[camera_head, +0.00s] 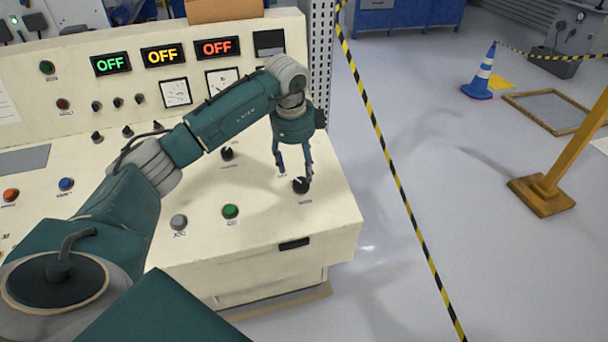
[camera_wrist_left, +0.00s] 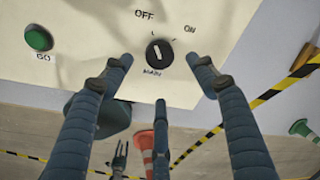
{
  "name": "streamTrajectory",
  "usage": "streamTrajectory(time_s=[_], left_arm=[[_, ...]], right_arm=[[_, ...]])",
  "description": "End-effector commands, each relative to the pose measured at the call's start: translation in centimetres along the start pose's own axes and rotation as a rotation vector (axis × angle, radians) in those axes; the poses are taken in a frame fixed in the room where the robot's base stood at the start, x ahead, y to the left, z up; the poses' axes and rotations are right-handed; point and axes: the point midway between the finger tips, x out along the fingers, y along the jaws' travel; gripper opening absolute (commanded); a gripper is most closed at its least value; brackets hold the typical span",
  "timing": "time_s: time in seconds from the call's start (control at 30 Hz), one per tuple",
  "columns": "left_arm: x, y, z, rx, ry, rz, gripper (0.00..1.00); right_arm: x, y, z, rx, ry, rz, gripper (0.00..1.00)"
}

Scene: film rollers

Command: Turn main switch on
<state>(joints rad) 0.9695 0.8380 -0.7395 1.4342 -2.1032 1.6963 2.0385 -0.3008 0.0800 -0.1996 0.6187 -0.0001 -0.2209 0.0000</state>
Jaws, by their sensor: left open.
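The main switch (camera_wrist_left: 159,53) is a black round knob with a white pointer line, on the cream panel (camera_wrist_left: 230,22). "OFF" and "ON" are printed above it and "MAIN" below. Its pointer looks nearly upright, nearer OFF. In the head view the switch (camera_head: 300,186) sits near the panel's right edge. My left gripper (camera_head: 294,174) is open just above it, its fingers spread around the knob without visible contact. In the left wrist view a small dark pronged shape (camera_wrist_left: 118,160) is perhaps my right gripper, too small to judge.
A green GO button (camera_wrist_left: 38,38) sits left of the switch; it also shows in the head view (camera_head: 230,211). A grey button (camera_head: 179,222) and another black knob (camera_head: 227,153) are nearby. Three displays, including a red one (camera_head: 217,48), read OFF. Striped tape (camera_head: 390,165) runs right of the console.

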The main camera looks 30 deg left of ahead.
Motion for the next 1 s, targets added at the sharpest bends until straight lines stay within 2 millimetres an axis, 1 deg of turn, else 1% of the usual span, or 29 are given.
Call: streamTrajectory(time_s=[0.03,0.2,0.3,0.4,0.53,0.8,0.87,0.9,0.97,1.0], left_arm=[[1.0,0.1,-0.1,0.0,0.001,0.006,0.58],[4.2,0.1,-0.1,0.0,0.003,0.004,0.58],[5.7,0.0,-0.1,0.0,0.002,0.002,0.58],[6.8,0.0,-0.1,0.001,0.003,0.002,0.58],[7.4,0.0,-0.1,0.002,0.003,-0.001,0.58],[7.6,0.0,-0.1,0.002,0.003,-0.001,0.58],[7.6,0.0,-0.1,0.002,0.003,-0.001,0.47],[7.6,0.0,-0.1,0.002,0.003,-0.001,0.39],[7.6,-0.1,-0.1,0.002,0.004,-0.002,0.27],[7.6,-0.1,-0.2,0.002,0.004,-0.002,0.19]], right_arm=[[-0.5,0.0,-0.1,0.0,0.001,0.0,0.4],[-1.3,0.0,-0.2,0.0,0.002,0.0,0.4],[-1.6,0.0,-0.3,0.0,0.002,0.0,0.4],[-1.7,0.0,-0.3,0.0,0.002,0.0,0.4],[-1.8,0.0,-0.3,0.0,0.002,0.0,0.4],[-1.8,0.0,-0.3,0.0,0.003,0.0,0.4],[-1.8,0.0,-0.3,0.0,0.003,0.0,0.4],[-1.8,0.0,-0.3,0.0,0.003,0.0,0.4],[-1.8,0.0,-0.3,0.0,0.003,0.0,0.4],[-1.8,0.0,-0.3,0.0,0.003,0.0,0.4]])
